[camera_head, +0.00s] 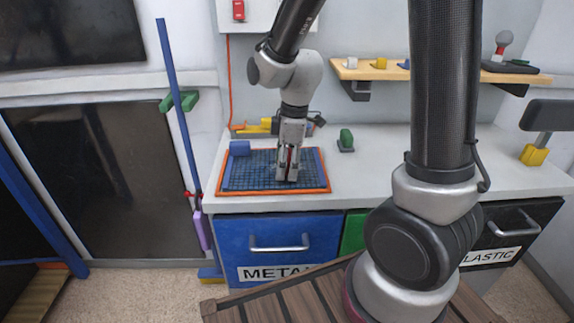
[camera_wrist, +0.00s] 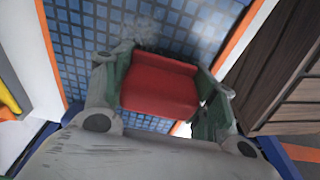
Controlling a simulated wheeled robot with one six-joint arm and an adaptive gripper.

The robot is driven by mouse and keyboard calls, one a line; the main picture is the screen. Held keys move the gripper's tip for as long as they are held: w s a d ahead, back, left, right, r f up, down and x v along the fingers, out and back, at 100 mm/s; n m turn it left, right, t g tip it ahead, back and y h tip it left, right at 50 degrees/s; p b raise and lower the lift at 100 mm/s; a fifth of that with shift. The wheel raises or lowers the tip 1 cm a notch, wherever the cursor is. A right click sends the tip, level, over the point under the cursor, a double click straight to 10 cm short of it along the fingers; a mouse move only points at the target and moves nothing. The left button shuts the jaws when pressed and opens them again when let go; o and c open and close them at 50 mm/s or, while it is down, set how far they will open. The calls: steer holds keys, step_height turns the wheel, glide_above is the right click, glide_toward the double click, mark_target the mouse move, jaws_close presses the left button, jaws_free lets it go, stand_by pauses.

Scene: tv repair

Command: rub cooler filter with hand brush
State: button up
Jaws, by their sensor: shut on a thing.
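The cooler filter (camera_head: 247,172) is a dark grid in a blue frame, lying flat inside an orange border on the left part of the counter. In the wrist view its blue grid (camera_wrist: 88,32) fills the upper middle, with a greyish smudge near my fingers. My gripper (camera_head: 287,177) points down over the right part of the filter. It is shut on the hand brush, whose red body (camera_wrist: 160,90) shows between the fingers. The brush's bristles are hidden, so I cannot tell whether they touch the grid.
A small green item (camera_head: 346,139) stands to the right on the white counter (camera_head: 385,160). Yellow items (camera_head: 262,126) lie behind. A wall shelf (camera_head: 375,72) holds small things. A blue metal drawer (camera_head: 280,240) is below.

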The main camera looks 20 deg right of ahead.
steer(key=shift+w+d, duration=0.15)
steer(key=shift+w, duration=0.4)
steer(key=shift+w+d, duration=0.15)
steer(key=shift+w, duration=0.35)
steer(key=shift+w+d, duration=0.15)
steer(key=shift+w, duration=0.35)
steer(key=shift+w+d, duration=0.3)
steer(key=shift+w, duration=0.55)
steer(key=shift+s+d+f, duration=0.1)
steer(key=shift+s+d, duration=0.1)
steer(key=shift+d, duration=0.3)
steer(key=shift+s+d, duration=0.2)
steer(key=shift+d, duration=0.3)
